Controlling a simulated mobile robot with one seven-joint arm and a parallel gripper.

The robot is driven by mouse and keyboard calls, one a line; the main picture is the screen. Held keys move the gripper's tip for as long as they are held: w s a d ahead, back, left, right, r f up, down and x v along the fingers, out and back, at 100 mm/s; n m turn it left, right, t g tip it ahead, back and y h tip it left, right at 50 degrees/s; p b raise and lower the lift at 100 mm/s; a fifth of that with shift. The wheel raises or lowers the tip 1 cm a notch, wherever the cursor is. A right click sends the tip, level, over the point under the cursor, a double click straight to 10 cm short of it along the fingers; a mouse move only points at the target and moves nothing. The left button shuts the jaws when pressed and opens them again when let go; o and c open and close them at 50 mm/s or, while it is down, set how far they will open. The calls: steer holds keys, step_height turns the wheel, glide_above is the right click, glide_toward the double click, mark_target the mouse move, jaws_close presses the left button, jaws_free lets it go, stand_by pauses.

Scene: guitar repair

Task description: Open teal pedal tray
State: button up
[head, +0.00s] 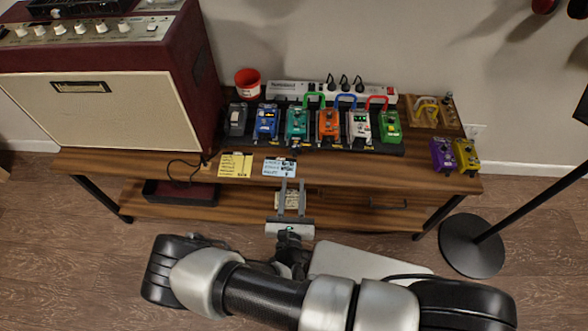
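The teal pedal (297,122) sits in the row of pedals on a black pedalboard on the wooden table. I cannot make out a separate teal tray. My gripper (292,184) is in front of the table's front edge, below the teal pedal in the picture. Its two fingers point toward the table and stand apart. A small pale patch shows between them; I cannot tell what it is. The fingers hide part of the table front, and contact with it cannot be told.
A red amplifier (110,100) fills the table's left side. Yellow (236,165) and blue (279,167) notes lie at the front edge. A red cup (248,84) and a power strip (350,92) stand behind the pedals. A black stand (471,246) is on the floor at right.

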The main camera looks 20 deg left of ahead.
steer(key=v, duration=0.9)
steer(key=shift+p, duration=0.3)
steer(key=shift+w, duration=0.1)
